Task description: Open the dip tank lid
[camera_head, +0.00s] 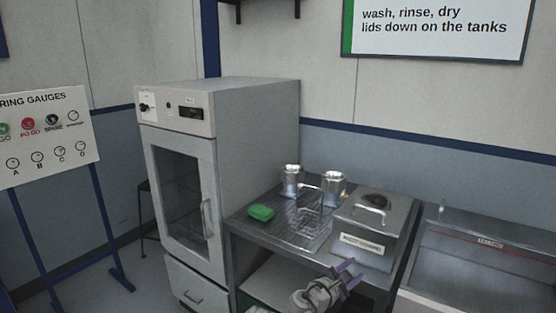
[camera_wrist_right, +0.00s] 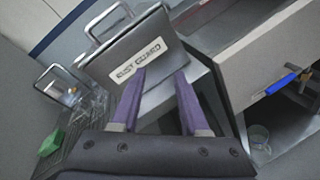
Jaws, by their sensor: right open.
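The dip tank (camera_head: 362,248) is a grey metal box with a white label, standing on the right part of the steel table. Its lid (camera_head: 391,204) lies closed on top, with a raised bar handle (camera_head: 368,212). In the right wrist view the labelled front (camera_wrist_right: 138,62) and the handle (camera_wrist_right: 108,21) show ahead of the fingers. My right gripper (camera_head: 346,274) is open and empty, in front of and below the tank, apart from the handle. It also shows in the right wrist view (camera_wrist_right: 160,88) with two purple fingers spread. My left gripper is not in view.
A drying cabinet (camera_head: 180,190) stands at the left. A steel unit (camera_head: 480,262) stands close on the right. The space above the lid is clear.

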